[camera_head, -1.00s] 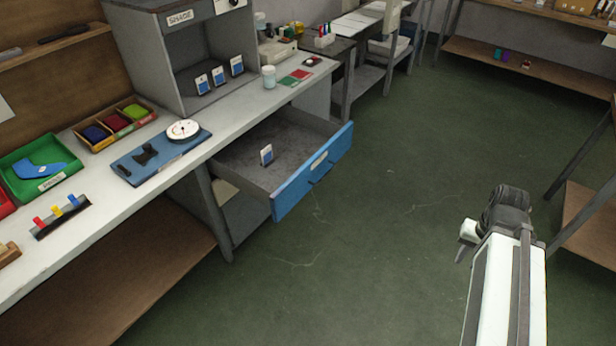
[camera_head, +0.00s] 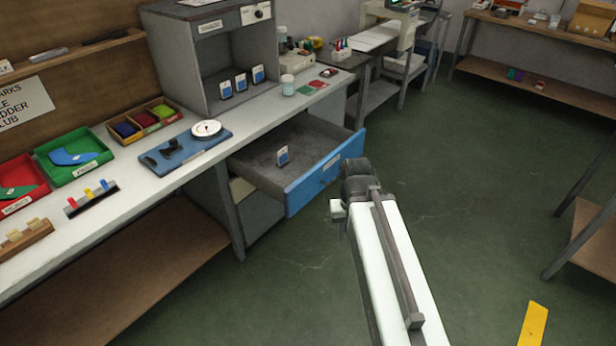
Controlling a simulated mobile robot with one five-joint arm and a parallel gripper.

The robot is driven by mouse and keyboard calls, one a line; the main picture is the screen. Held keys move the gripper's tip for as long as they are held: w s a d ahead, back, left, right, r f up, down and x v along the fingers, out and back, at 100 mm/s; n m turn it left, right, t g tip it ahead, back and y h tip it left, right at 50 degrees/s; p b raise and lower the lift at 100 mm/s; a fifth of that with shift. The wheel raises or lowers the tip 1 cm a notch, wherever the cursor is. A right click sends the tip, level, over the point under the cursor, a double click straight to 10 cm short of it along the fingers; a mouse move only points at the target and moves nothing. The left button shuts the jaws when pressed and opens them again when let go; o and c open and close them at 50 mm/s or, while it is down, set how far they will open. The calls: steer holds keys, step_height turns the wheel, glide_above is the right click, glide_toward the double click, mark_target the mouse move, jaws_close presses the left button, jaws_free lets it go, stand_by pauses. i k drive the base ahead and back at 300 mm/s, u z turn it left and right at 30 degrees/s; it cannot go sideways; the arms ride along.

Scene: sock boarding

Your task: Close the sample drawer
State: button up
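The sample drawer (camera_head: 318,183) has a blue front and a grey inside, and it is pulled out from under the white workbench. A small blue-and-white card (camera_head: 282,155) stands inside it. A pale label or handle plate shows on the blue front. My arm reaches up from the bottom of the picture, and its end with my gripper (camera_head: 338,213) is just right of the drawer front, close to its face in the picture. I cannot tell whether they touch. The fingers are mostly hidden by the arm's end, so their opening is unclear.
The workbench (camera_head: 105,200) runs along the left, with a blue board with a dial (camera_head: 186,148), coloured trays and a grey cabinet (camera_head: 225,65) on it. Shelving stands at the right. The green floor (camera_head: 470,190) between is clear, with a yellow strip (camera_head: 533,325) at lower right.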

mark_target(318, 148)
steer(key=u, duration=0.05)
steer(key=i, duration=1.5)
steer(key=z, duration=0.05)
